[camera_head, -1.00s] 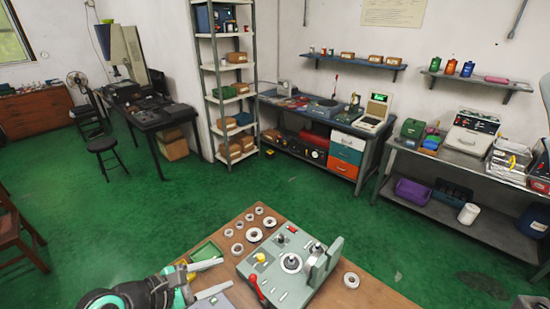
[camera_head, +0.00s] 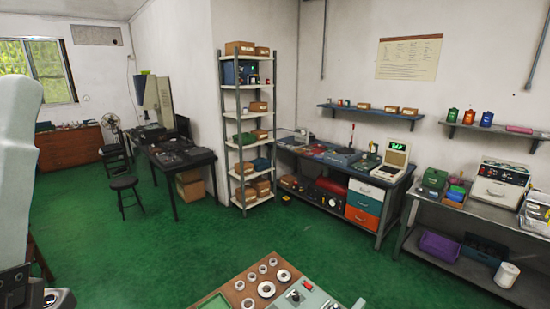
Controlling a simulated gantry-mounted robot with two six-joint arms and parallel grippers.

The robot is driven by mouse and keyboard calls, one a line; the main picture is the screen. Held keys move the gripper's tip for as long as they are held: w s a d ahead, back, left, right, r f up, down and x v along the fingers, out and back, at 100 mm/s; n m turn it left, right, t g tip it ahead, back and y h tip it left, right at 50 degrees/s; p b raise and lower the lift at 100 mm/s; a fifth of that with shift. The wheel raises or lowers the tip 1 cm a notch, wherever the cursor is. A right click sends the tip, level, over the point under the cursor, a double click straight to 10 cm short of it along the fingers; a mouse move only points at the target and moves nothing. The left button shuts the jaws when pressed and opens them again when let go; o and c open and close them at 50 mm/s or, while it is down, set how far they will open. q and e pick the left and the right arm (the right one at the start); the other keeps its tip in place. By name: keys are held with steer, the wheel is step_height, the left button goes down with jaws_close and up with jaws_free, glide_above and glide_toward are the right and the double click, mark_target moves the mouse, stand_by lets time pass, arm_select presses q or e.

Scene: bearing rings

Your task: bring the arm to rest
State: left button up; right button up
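Several metal bearing rings lie on the brown wooden table (camera_head: 228,290) at the bottom centre, among them a larger ring (camera_head: 266,289) and another larger ring (camera_head: 284,275). The grey-green fixture (camera_head: 315,296) with a red knob shows only in part, cut off by the lower edge. A pale link of my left arm stands upright along the left edge, with dark joint parts below it. The fingers of my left gripper are not visible. My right arm and gripper are not in view.
A green tray (camera_head: 214,302) sits at the table's left corner. A black stool (camera_head: 123,184) stands left. Green floor lies open between.

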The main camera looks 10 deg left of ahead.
arm_select(q)
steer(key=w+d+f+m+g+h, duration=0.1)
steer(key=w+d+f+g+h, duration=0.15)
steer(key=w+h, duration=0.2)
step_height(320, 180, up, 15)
steer(key=p, duration=1.6)
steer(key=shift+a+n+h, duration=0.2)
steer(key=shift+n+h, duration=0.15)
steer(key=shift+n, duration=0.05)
